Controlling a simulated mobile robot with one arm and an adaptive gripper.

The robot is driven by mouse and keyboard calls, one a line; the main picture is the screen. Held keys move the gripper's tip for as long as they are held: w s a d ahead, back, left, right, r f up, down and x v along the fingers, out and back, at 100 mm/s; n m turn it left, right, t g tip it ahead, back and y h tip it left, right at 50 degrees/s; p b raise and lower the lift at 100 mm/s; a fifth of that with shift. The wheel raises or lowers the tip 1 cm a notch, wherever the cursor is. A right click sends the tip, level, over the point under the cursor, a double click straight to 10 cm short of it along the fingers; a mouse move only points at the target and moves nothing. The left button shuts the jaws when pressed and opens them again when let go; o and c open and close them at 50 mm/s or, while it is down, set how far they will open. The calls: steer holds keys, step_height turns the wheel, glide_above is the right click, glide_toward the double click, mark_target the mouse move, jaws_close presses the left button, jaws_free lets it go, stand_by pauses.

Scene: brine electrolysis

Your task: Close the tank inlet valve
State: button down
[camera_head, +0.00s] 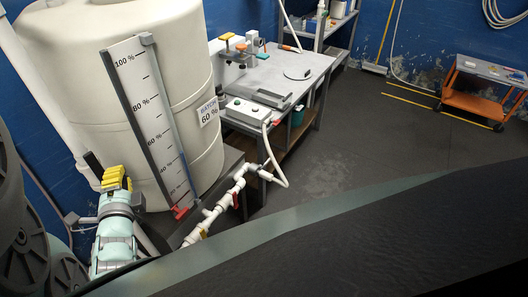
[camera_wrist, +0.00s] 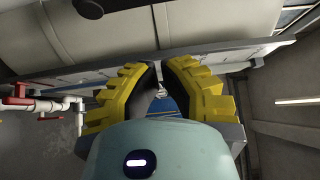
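The large cream tank (camera_head: 190,95) stands at the left with a level scale on its front; it also fills the top of the wrist view (camera_wrist: 220,25). White piping (camera_head: 222,205) runs along its base at the right. The wrist view shows a red handle (camera_wrist: 17,97) on white pipe at the far left. I cannot tell which is the tank inlet valve. My gripper (camera_head: 117,177) is in front of the tank, left of the piping and apart from it. Its yellow fingers (camera_wrist: 162,75) are parted and empty.
A grey workbench (camera_head: 290,75) with a white control box (camera_head: 246,112) stands behind the pipes. A white hose loops from the box to the piping. An orange cart (camera_head: 480,90) is at the far right. The dark floor between is clear.

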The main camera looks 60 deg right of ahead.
mark_target(98, 170)
steer(key=shift+p+x, duration=2.1)
steer(key=shift+x, duration=2.25)
steer(key=shift+s+a+r+p, duration=0.1)
steer(key=shift+a+p, duration=1.35)
steer(key=shift+a, duration=0.55)
steer(key=shift+s+f+b, duration=0.1)
steer(key=shift+f+b, duration=0.1)
steer(key=shift+b, duration=0.55)
steer(key=shift+a+r+b, duration=0.1)
steer(key=shift+r+b, duration=0.05)
steer(key=shift+b, duration=0.15)
